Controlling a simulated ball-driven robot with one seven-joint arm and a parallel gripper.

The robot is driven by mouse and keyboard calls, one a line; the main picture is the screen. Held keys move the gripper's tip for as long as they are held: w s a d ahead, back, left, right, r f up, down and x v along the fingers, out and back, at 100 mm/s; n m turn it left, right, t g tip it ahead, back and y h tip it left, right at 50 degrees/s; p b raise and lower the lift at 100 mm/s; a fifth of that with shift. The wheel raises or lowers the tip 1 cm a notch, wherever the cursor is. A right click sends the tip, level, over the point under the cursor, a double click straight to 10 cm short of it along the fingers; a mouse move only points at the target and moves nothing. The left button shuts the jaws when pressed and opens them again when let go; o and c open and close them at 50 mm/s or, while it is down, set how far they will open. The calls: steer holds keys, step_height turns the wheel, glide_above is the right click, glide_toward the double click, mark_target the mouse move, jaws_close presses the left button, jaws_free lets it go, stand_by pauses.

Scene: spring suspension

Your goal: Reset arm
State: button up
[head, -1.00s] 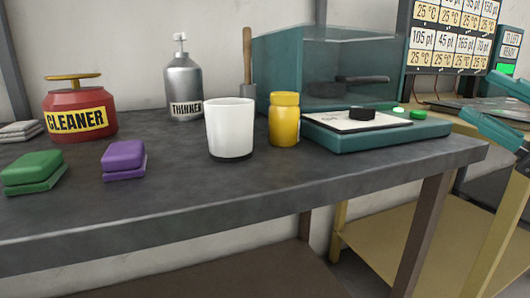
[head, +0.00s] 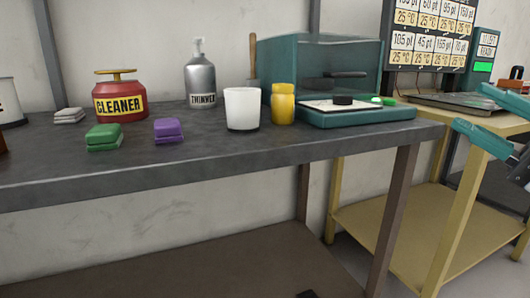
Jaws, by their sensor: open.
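My gripper (head: 472,106) is at the right edge of the head view. Its two teal fingers are spread apart with nothing between them. The fingers point up and to the left, in front of the yellow bench (head: 445,205). The gripper is right of the dark workbench (head: 240,152) and appears clear of it. The rest of my arm is mostly outside the picture.
On the dark workbench are a green block (head: 104,138), a purple block (head: 168,131), a red cleaner can (head: 120,102), a thinner bottle (head: 201,80), a white cup (head: 242,110), a yellow jar (head: 283,104) and a teal machine (head: 365,116). The bench front is clear.

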steer(key=w+a+f+m+g+h, duration=0.1)
steer(key=w+f+m+h, duration=0.15)
steer(key=f+m, duration=0.55)
steer(key=w+f+m+h, duration=0.2)
steer(key=f+m+h, duration=0.15)
steer(key=f, duration=0.85)
steer(key=s+a+f+m+g+h, duration=0.1)
steer(key=s+f+m+g+h, duration=0.15)
steer(key=f, duration=0.65)
steer(key=s+a+f+m+g+h, duration=0.15)
steer(key=f+m, duration=0.25)
steer(key=f, duration=0.5)
steer(key=s+a+f+m+g+h, duration=0.2)
steer(key=s+f+m+g, duration=0.35)
steer(key=s+f, duration=0.75)
steer(key=s+d+f+m+g+h+p, duration=0.1)
steer(key=s+f+m+g+h, duration=0.2)
steer(key=s, duration=0.4)
steer(key=s+d+f+m+g, duration=0.1)
steer(key=s+d+f+g, duration=0.1)
steer(key=s+f, duration=0.3)
step_height(320, 180, up, 38)
steer(key=p, duration=3.7)
steer(key=shift+s, duration=0.45)
steer(key=shift+a, duration=0.1)
